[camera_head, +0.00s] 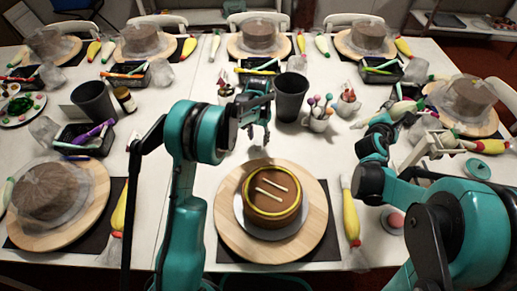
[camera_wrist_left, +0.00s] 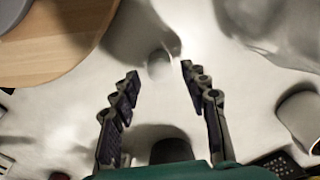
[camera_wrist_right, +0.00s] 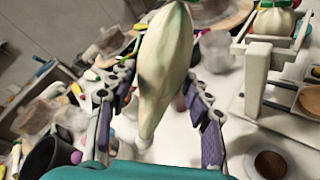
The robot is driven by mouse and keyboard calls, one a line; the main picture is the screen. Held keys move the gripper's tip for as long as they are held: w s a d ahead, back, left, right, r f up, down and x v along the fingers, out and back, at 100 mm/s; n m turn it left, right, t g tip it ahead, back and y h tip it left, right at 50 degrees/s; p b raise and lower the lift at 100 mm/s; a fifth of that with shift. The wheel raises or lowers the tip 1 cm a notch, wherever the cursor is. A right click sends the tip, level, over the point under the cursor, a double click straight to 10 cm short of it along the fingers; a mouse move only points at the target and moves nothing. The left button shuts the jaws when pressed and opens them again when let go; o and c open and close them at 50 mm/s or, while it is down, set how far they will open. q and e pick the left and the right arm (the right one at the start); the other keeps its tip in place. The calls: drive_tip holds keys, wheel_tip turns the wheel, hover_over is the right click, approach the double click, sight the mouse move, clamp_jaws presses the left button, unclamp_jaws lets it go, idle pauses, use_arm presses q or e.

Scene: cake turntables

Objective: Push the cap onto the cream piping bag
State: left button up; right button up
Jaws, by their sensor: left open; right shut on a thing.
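The cream piping bag (camera_wrist_right: 165,65) fills the upper middle of the right wrist view, its narrow tip pointing down toward my wrist. My right gripper (camera_wrist_right: 157,82) is shut around it, with a finger on each side. In the head view the bag (camera_head: 405,108) is raised above the table's right side. My left gripper (camera_head: 258,137) is open and points down at the table behind the near cake. Between its fingers, the left wrist view shows a small pale piece (camera_wrist_left: 160,66) on the table, probably the cap. The cap is not clear in the head view.
A chocolate cake (camera_head: 271,198) on a wooden turntable (camera_head: 230,232) stands at the front. A dark cup (camera_head: 290,97) and a mug of colored sticks (camera_head: 318,118) are right of my left gripper. A white stand (camera_wrist_right: 258,72) is beside the held bag.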

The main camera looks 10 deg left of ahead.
sight(258, 142)
use_arm(q)
wheel_tip(258, 142, down, 4)
drive_tip(key=shift+r+b, duration=0.1)
drive_tip(key=shift+b, duration=0.85)
use_arm(e)
wheel_tip(258, 142, down, 3)
drive_tip(key=shift+r, duration=0.15)
